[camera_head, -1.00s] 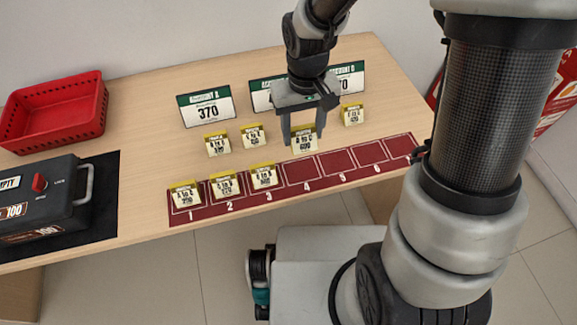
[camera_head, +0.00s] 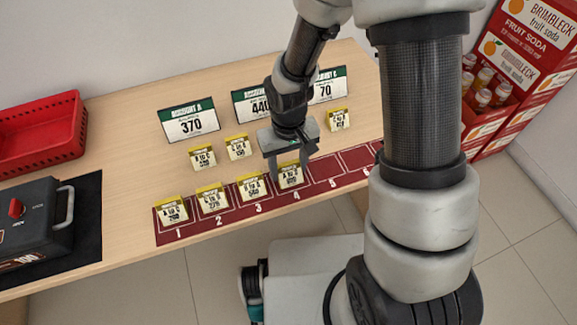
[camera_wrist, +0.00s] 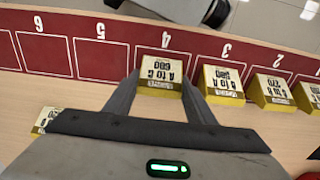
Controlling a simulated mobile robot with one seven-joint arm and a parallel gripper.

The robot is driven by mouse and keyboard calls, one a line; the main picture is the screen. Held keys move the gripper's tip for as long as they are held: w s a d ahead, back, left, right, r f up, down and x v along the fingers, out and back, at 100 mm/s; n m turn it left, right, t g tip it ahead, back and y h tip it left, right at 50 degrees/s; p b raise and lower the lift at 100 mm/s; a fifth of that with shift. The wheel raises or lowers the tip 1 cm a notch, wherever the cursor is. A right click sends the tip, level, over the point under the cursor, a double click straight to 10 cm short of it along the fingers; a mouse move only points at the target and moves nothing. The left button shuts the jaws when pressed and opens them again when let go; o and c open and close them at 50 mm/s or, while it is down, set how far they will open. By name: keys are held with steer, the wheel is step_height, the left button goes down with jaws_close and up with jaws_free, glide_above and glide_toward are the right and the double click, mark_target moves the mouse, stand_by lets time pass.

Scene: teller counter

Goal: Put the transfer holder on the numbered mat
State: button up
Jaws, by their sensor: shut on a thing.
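My gripper (camera_head: 290,180) is shut on a transfer holder (camera_head: 290,177), a yellow block with a white card, at the square numbered 4 of the dark red numbered mat (camera_head: 322,170). The held holder also shows between the fingers in the wrist view (camera_wrist: 161,72); its card reads "A to C". I cannot tell whether its base touches the mat. Three more holders stand on squares 1 (camera_head: 171,209), 2 (camera_head: 212,199) and 3 (camera_head: 250,187). Three others stand on the bare wood behind the mat: one (camera_head: 202,158), a second (camera_head: 238,147) and a third (camera_head: 338,119) at the right.
White account signs with green tops stand behind, one reading 370 (camera_head: 190,122). A red basket (camera_head: 40,132) and a dark box (camera_head: 30,225) on a black pad are at the left. Soda crates (camera_head: 505,85) stand at the right. Squares 5 and 6 are clear.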

steer(key=shift+f, duration=0.1)
steer(key=o, duration=1)
steer(key=shift+o, duration=0.2)
